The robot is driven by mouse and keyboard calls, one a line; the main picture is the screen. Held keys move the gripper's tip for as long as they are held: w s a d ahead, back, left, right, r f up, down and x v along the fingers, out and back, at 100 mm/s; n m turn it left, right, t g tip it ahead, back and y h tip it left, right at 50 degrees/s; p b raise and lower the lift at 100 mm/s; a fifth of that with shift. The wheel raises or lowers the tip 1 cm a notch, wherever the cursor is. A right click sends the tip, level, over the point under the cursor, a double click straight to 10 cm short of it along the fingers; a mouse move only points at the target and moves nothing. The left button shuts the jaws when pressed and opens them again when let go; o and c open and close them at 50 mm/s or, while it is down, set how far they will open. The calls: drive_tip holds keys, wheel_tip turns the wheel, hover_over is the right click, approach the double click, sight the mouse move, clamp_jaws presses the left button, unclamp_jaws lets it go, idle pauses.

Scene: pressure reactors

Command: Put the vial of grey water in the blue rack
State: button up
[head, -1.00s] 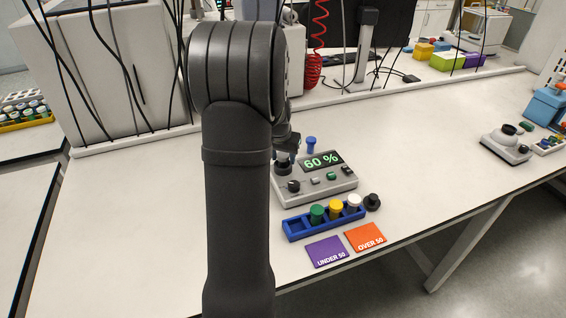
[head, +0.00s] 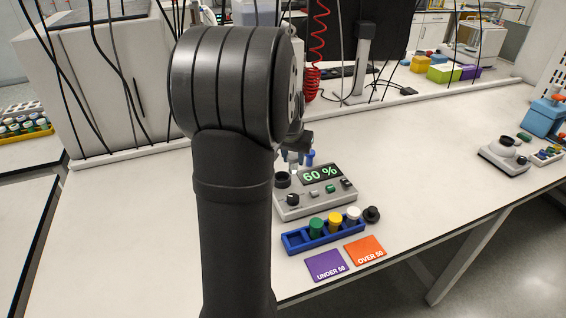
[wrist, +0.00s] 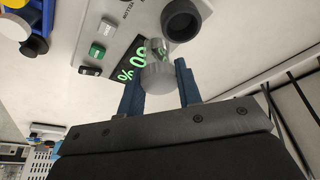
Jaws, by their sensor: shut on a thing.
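My gripper (wrist: 160,88) is shut on a vial (wrist: 158,70) with a light grey cap, held between its two blue fingers. The liquid's colour is hard to tell, as green light from the display shows through the glass. In the head view my gripper (head: 294,160) is partly behind my arm, above the device's round well. The blue rack (head: 288,246) stands in front of the device and holds vials with green, yellow and white caps. Its left end slot looks empty. Part of the rack shows in the wrist view (wrist: 36,45).
The grey device (head: 318,201) shows 60 % and has a dark round well (wrist: 182,20), which looks empty. A black knob-like piece (head: 372,214) is beside the rack. Purple (head: 325,265) and orange (head: 365,251) cards lie in front.

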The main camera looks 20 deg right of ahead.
drive_tip(key=s+d+r, duration=0.4)
drive_tip(key=s, duration=0.2)
drive_tip(key=shift+s+a+f+m+g+h, duration=0.25)
drive_tip(key=shift+s+a+f+m+g, duration=0.2)
drive_tip(key=shift+s+a+f+m, duration=1.35)
drive_tip(key=shift+s+a+f+m+g+h, duration=0.2)
drive_tip(key=shift+s+a+f+m+g, duration=0.2)
drive_tip(key=shift+s+a+f+m, duration=1.35)
drive_tip(key=shift+s+a+f+m+g+h, duration=0.25)
drive_tip(key=shift+s+a+f+m+g, duration=0.2)
drive_tip(key=shift+s+a+f+m, duration=1.3)
drive_tip(key=shift+s+d+f, duration=0.3)
drive_tip(key=shift+d, duration=0.05)
drive_tip(key=shift+f, duration=1.35)
drive_tip(key=shift+f, duration=0.3)
drive_tip(key=o, duration=1.6)
